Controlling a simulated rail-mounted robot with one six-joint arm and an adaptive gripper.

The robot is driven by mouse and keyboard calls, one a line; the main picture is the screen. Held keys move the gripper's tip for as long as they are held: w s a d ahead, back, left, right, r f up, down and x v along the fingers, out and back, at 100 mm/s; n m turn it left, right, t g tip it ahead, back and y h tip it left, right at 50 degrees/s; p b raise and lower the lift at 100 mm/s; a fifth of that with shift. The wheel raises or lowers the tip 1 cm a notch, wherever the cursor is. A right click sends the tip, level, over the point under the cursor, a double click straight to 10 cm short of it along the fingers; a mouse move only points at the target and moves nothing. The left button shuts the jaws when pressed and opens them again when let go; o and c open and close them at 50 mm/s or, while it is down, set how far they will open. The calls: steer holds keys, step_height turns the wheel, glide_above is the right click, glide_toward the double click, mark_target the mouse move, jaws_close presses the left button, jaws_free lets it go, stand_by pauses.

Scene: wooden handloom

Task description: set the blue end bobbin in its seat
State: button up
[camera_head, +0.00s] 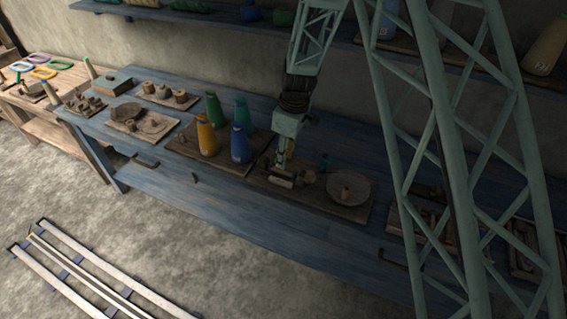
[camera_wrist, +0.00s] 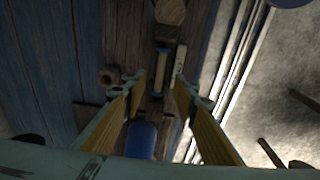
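My gripper (camera_head: 283,165) is low over a dark wooden board near the middle of the blue bench. In the wrist view my gripper (camera_wrist: 160,95) has its yellow-padded fingers apart, with nothing seen touching both pads. A rounded blue piece (camera_wrist: 141,140) shows between the fingers at the bottom, partly hidden by my gripper's body. I cannot tell whether it is the blue end bobbin or a blue cone. A slim wooden spool-like piece (camera_wrist: 158,70) lies beyond the fingertips. I cannot make out the bobbin's seat.
A blue cone (camera_head: 241,145), a yellow cone (camera_head: 207,137) and green cones (camera_head: 215,110) stand close left of my gripper. A wooden bowl (camera_head: 348,186) sits to its right. A wooden ring (camera_wrist: 107,76) lies beside the left finger.

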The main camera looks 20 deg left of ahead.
steer(key=shift+d+r, duration=0.2)
steer(key=shift+r, duration=1.3)
steer(key=shift+d+r, duration=0.2)
steer(key=shift+r, duration=1.25)
steer(key=s+d+r+m+t, duration=0.1)
steer(key=s+d+r+m, duration=0.45)
steer(key=d+r, duration=0.8)
steer(key=s+d+r+m+t, duration=0.1)
steer(key=s+d+r+m, duration=0.1)
steer(key=s+d+r, duration=1.1)
steer(key=s+d+r+m, duration=0.3)
steer(key=s+d, duration=0.2)
steer(key=s, duration=0.3)
steer(key=s+d+r+m+t+h, duration=0.1)
steer(key=s+d+r+m, duration=0.2)
steer(key=s, duration=0.5)
steer(key=s+d+r+m, duration=0.3)
steer(key=s+d+r, duration=0.1)
steer(key=s+d, duration=0.3)
steer(key=shift+s+r+t, duration=0.2)
steer(key=shift+s+t, duration=0.2)
steer(key=shift+s, duration=0.5)
